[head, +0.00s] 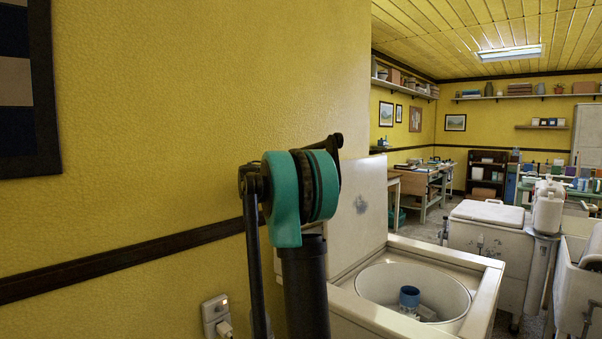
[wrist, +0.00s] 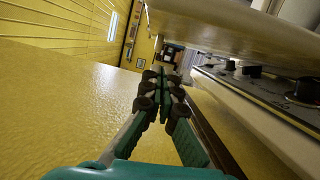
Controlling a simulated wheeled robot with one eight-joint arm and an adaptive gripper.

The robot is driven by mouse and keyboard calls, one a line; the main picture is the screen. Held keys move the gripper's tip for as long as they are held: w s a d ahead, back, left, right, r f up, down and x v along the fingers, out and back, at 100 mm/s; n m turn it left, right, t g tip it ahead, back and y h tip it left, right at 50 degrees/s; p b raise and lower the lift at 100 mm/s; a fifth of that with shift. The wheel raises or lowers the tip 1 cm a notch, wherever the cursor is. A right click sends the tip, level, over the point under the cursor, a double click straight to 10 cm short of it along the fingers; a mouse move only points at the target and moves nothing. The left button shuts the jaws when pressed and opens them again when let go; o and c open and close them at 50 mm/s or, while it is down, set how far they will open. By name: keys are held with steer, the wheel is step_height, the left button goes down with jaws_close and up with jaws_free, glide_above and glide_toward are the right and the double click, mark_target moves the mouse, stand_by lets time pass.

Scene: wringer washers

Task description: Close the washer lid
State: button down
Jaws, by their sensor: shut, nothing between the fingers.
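The washer (head: 480,300) is an off-white top-loader with its round tub (head: 415,285) uncovered; a blue-topped post stands inside. Its lid (head: 362,210) stands upright at the back, with a grey worn patch on its face. In the wrist view a pale panel that looks like the lid (wrist: 240,28) runs along the top right. My gripper (wrist: 165,78) is shut and empty, reaching into the gap between the yellow wall and this panel. Whether the fingers touch the panel I cannot tell. In the head view the gripper is hidden.
The yellow wall (head: 180,130) is close on the left, with a dark rail and a socket (head: 217,315) low down. A control panel with dark knobs (wrist: 305,90) lies close right of the gripper. Another white washer (head: 487,235) and work tables (head: 420,185) stand farther back.

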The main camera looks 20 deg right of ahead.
steer(key=shift+s+d+r, duration=0.1)
steer(key=shift+s+d, duration=0.2)
steer(key=shift+s, duration=0.35)
steer(key=shift+s+d+f, duration=0.1)
steer(key=shift+s+d, duration=0.15)
steer(key=shift+s, duration=0.35)
steer(key=shift+s+d+r, duration=0.1)
steer(key=shift+s+d, duration=0.2)
steer(key=shift+s, duration=0.35)
steer(key=shift+s+d, duration=0.1)
